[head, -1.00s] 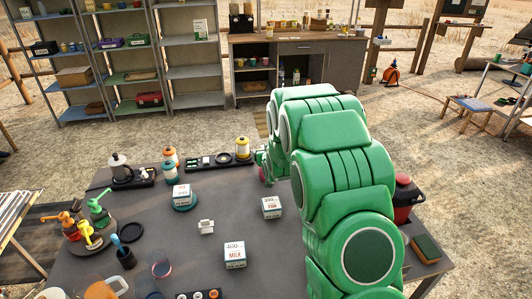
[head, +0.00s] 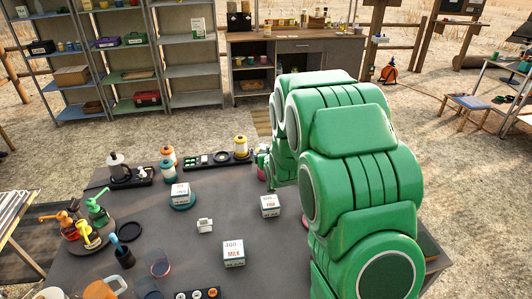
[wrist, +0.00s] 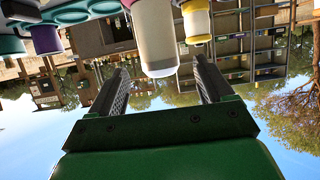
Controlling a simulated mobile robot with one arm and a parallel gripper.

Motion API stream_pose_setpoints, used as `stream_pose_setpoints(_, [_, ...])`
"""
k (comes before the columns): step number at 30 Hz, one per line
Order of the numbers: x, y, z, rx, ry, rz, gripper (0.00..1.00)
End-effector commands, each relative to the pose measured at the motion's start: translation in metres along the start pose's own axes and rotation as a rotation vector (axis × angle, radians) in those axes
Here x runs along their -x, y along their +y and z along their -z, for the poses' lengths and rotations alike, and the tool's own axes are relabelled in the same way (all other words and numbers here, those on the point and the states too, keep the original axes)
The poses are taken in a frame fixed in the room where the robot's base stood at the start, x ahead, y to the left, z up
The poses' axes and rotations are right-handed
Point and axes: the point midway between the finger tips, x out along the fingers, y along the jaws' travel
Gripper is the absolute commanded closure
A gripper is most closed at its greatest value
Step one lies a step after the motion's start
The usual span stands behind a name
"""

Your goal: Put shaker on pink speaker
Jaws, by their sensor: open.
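My gripper (head: 262,160) is at the far right part of the table, mostly hidden by my arm in the head view. In the wrist view, which is upside down, its two fingers (wrist: 161,75) are apart. A cream cylinder (wrist: 155,38) with a pink end at its base stands in front of the fingers, close to the gap between them; no contact is clear. In the head view only a bit of pink (head: 262,174) shows beside the gripper. I cannot tell whether this pink part is the speaker or part of the cylinder. No shaker is clearly identifiable.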

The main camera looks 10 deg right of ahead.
Motion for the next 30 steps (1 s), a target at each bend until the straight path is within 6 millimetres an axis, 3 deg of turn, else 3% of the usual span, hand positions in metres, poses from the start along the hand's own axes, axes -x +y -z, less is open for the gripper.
stream_pose_setpoints(12, [0.045,0.0,0.0,0.0,0.001,0.0,0.19])
stream_pose_setpoints(23, [0.058,0.0,0.0,0.001,-0.024,-0.003,0.19])
stream_pose_setpoints(30, [0.097,0.002,-0.004,0.004,-0.19,-0.02,0.19])
